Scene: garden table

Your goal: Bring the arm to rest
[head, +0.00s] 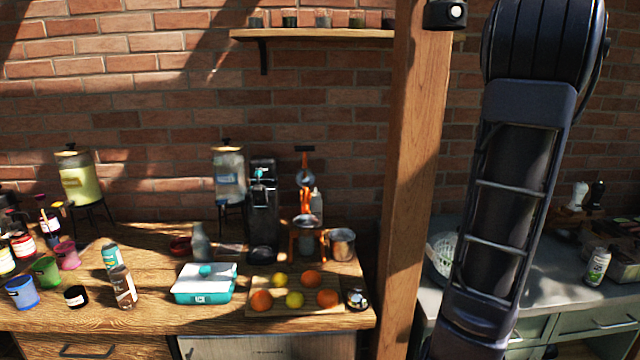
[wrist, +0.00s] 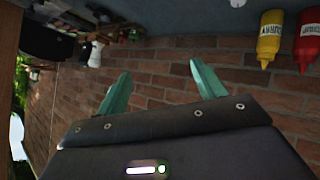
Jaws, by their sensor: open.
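My gripper (wrist: 160,90) shows in the wrist view as two teal fingers set well apart, with only the brick wall behind them. It is open and nothing is between the fingers. In the head view my arm (head: 510,190) stands upright at the right, in front of the wooden post's right side and the grey counter. The gripper itself is out of the head view.
A wooden post (head: 408,170) stands left of my arm. A grey counter (head: 590,300) is at right.

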